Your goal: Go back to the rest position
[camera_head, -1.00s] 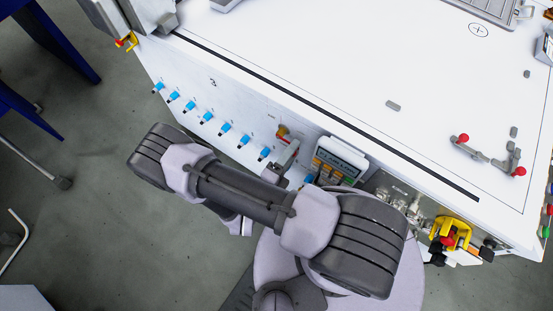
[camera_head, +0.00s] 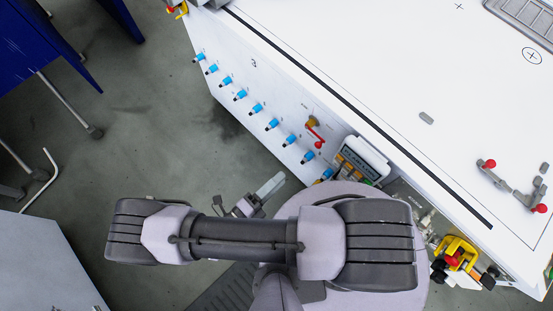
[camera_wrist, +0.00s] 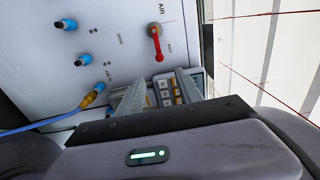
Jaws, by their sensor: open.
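My gripper (camera_head: 262,192) shows in the head view beyond my folded arm, partly hidden by it. It is near the lower edge of the white machine's front panel (camera_head: 245,80). In the wrist view my gripper (camera_wrist: 158,92) has its two grey fingers apart, with nothing seen between them but the panel and part of a keypad. A red-handled air valve (camera_wrist: 156,42) is on the panel beyond the fingers; it also shows in the head view (camera_head: 314,135).
Blue fittings (camera_head: 241,95) line the panel. A keypad unit (camera_head: 360,160) and a yellow-framed red button (camera_head: 455,253) stick out near my arm. A blue hose (camera_wrist: 50,121) runs at left in the wrist view. Open grey floor (camera_head: 150,120) lies left of the machine.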

